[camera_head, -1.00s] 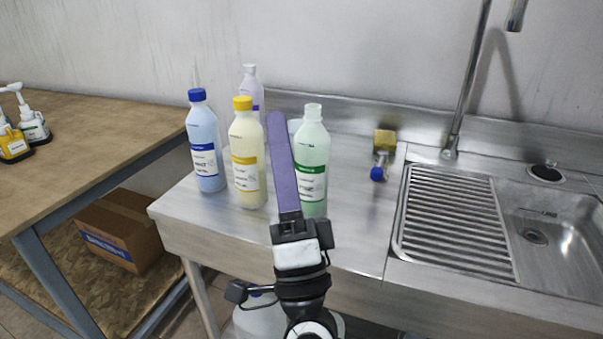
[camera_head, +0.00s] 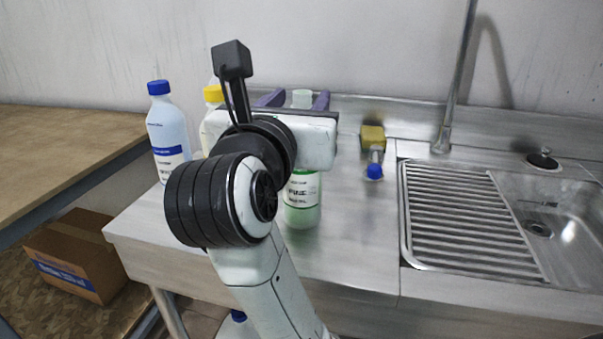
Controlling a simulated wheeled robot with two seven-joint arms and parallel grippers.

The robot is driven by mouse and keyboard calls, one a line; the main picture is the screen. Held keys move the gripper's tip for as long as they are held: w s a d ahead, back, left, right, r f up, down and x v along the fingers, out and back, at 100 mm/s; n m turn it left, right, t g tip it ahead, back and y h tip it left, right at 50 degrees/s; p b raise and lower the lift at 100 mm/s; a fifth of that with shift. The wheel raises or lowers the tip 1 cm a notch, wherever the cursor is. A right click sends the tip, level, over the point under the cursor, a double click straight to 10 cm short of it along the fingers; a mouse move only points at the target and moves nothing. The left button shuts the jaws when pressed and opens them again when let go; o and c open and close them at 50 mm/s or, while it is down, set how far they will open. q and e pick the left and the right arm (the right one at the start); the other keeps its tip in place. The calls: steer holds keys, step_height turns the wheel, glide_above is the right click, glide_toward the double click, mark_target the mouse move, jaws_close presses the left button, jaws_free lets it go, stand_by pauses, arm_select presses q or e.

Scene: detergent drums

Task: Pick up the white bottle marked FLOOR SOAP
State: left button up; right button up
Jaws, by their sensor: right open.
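No FLOOR SOAP wording is legible on any bottle in view. A pale green bottle with a white cap and green label (camera_head: 301,190) stands on the steel counter; my arm covers its upper body. A blue-capped bottle with a blue label (camera_head: 167,133) stands at the left. A yellow-capped bottle (camera_head: 212,95) is mostly hidden behind my arm, with a sliver of a pale bottle behind it. My right gripper (camera_head: 296,98) is open, its purple fingers apart on either side of the green-label bottle's cap in the picture. Contact cannot be told. My left gripper is not in view.
A yellow sponge (camera_head: 372,138) and a small blue-ended item (camera_head: 375,165) lie near the wall. A sink with ridged drainboard (camera_head: 465,220) and tall tap (camera_head: 441,140) is at right. A cardboard box (camera_head: 75,255) is below left.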

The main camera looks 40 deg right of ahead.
steer(key=x, duration=0.5)
steer(key=shift+w+d+f, duration=0.1)
steer(key=shift+d, duration=0.05)
jaws_close()
